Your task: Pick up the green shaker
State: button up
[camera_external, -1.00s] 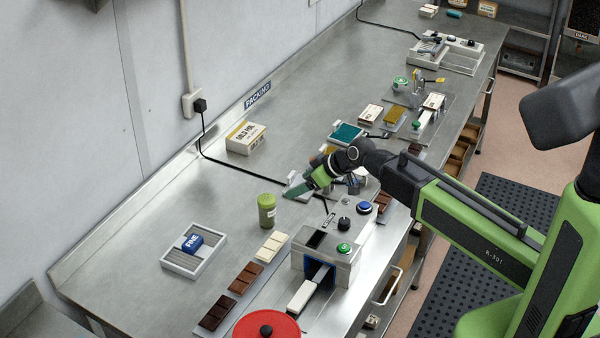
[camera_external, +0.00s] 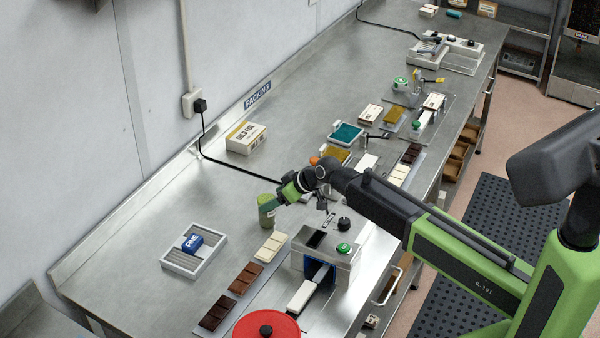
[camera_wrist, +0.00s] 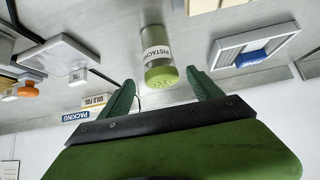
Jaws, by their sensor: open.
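The green shaker (camera_external: 266,212) stands upright on the steel bench in the external view, with my gripper (camera_external: 278,200) right beside it on its right. In the wrist view the shaker (camera_wrist: 158,55) has a clear body, a label reading "PISTACH" and a green perforated cap. It lies ahead of my gripper (camera_wrist: 165,88), in line with the gap between the two green fingers. The fingers are open and nothing is held. In the external view the fingertips partly overlap the shaker, and I cannot tell whether they touch it.
A grey tray (camera_external: 170,262) with a blue "FINE" block (camera_external: 192,243) is to the left. Chocolate bars (camera_external: 246,277) lie in front. A grey machine (camera_external: 340,262) with buttons stands at right, under my arm. A gold foil box (camera_external: 246,137) is behind.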

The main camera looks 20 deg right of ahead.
jog(key=b+x, duration=0.3)
jog(key=x, duration=0.2)
jog(key=shift+s+f, duration=0.15)
jog(key=shift+s, duration=0.05)
jog(key=shift+d+r, duration=0.1)
jog(key=shift+r, duration=0.15)
jog(key=shift+c, duration=0.5)
jog(key=c, duration=1.4)
